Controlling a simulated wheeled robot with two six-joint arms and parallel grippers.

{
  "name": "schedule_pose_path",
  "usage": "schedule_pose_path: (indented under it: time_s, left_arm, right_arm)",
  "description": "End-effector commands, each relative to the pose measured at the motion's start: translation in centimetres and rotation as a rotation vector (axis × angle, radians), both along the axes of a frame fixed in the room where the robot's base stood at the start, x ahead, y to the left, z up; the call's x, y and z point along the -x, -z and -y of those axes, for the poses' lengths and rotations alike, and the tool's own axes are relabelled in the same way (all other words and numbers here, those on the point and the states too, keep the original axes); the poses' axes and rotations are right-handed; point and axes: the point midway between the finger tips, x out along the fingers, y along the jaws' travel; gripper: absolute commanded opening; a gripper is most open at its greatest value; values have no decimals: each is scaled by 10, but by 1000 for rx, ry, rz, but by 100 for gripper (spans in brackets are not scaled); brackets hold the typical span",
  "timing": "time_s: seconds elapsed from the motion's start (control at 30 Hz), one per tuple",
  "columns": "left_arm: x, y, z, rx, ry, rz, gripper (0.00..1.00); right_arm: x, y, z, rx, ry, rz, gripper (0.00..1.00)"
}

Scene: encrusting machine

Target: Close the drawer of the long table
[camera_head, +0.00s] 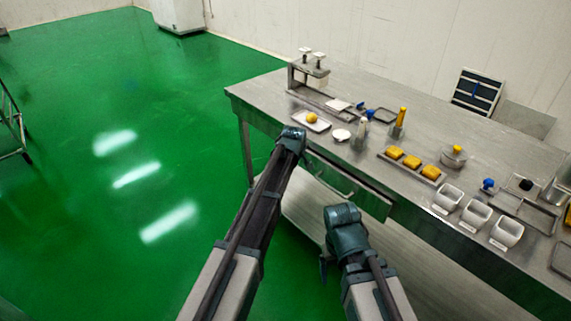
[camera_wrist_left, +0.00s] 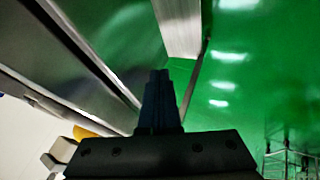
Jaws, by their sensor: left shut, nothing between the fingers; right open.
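The long steel table (camera_head: 400,160) runs across the right of the head view. Its drawer (camera_head: 372,202) is under the front edge, with a handle on the front panel, and appears to stand out somewhat from the table. My left gripper (camera_head: 293,136) is at the drawer's left end, close to the table edge; contact cannot be told. In the left wrist view its fingers (camera_wrist_left: 159,78) are shut with nothing between them, beside a metal edge. My right gripper (camera_head: 335,245) is open, in front of and below the drawer, and its fingers are mostly hidden.
A lower shelf (camera_head: 305,208) lies under the table.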

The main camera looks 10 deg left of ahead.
Motion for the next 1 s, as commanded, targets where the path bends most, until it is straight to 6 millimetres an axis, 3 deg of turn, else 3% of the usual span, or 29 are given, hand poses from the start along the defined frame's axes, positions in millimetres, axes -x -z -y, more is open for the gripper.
schedule_pose_path:
  time_s: [0.1,0.3,1.0]
  left_arm:
    - [-14,0,10,-1,2,0,0]
    - [-22,0,17,-1,1,0,0]
    - [-21,-1,17,2,3,5,0]
  right_arm:
    - [0,0,0,0,0,0,86]
    - [0,0,0,0,0,0,86]
    - [0,0,0,0,0,0,86]
